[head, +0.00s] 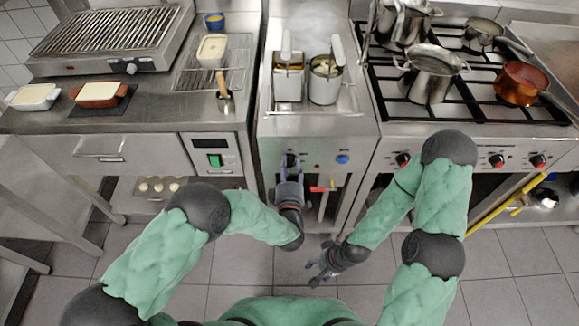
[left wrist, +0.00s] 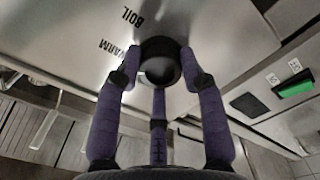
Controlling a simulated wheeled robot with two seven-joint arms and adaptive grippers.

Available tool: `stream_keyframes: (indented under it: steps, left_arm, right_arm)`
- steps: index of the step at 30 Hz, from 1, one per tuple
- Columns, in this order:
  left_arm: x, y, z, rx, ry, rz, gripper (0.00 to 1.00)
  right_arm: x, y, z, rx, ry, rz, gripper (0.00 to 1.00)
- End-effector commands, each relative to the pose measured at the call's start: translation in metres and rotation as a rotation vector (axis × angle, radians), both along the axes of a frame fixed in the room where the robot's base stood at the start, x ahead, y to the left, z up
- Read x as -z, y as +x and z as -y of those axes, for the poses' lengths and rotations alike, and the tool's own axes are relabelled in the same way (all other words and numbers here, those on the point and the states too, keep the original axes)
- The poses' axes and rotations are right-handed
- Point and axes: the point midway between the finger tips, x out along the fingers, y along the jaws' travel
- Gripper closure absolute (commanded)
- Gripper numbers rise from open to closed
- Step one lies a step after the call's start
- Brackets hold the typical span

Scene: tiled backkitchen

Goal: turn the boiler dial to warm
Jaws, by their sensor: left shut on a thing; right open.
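The boiler (head: 315,128) is the steel unit in the middle of the head view, with two steaming baskets in its top. Its black round dial (head: 291,160) is on the front panel. In the left wrist view the dial (left wrist: 160,66) sits between my fingers, with the words WARM (left wrist: 119,47) and BOIL (left wrist: 132,15) printed beside it. I cannot make out a pointer mark. My left gripper (head: 290,178) is shut on the dial, its purple fingers around the rim.
A blue knob (head: 342,159) and a red-handled valve (head: 323,188) are right of the dial. A green switch (head: 215,160) is on the left cabinet. The stove (head: 450,100) with several pots stands right. The floor in front is clear.

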Motion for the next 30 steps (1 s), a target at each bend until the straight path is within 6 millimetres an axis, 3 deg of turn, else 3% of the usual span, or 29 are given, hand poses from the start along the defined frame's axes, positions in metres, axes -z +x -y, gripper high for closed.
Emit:
stream_keyframes:
  steps: [3, 4, 6, 20, 30]
  left_arm:
    - [0.002, -0.001, 0.0, 0.0, 0.001, -0.004, 0.92]
    - [0.002, -0.001, 0.0, 0.0, 0.001, -0.004, 0.57]
    - [0.001, -0.001, 0.0, 0.0, 0.001, -0.004, 0.37]
    - [0.001, -0.008, 0.001, 0.002, 0.002, -0.002, 0.36]
    - [0.001, -0.069, 0.001, 0.005, 0.003, -0.003, 0.36]
  right_arm:
    - [0.0, 0.0, 0.0, 0.0, 0.0, 0.0, 0.46]
    - [0.0, 0.0, 0.0, 0.0, 0.0, 0.0, 0.46]
    - [0.0, 0.0, 0.0, 0.0, 0.0, 0.0, 0.46]
    - [0.0, 0.0, 0.0, 0.0, 0.0, 0.0, 0.46]
    - [0.0, 0.0, 0.0, 0.0, 0.0, 0.0, 0.46]
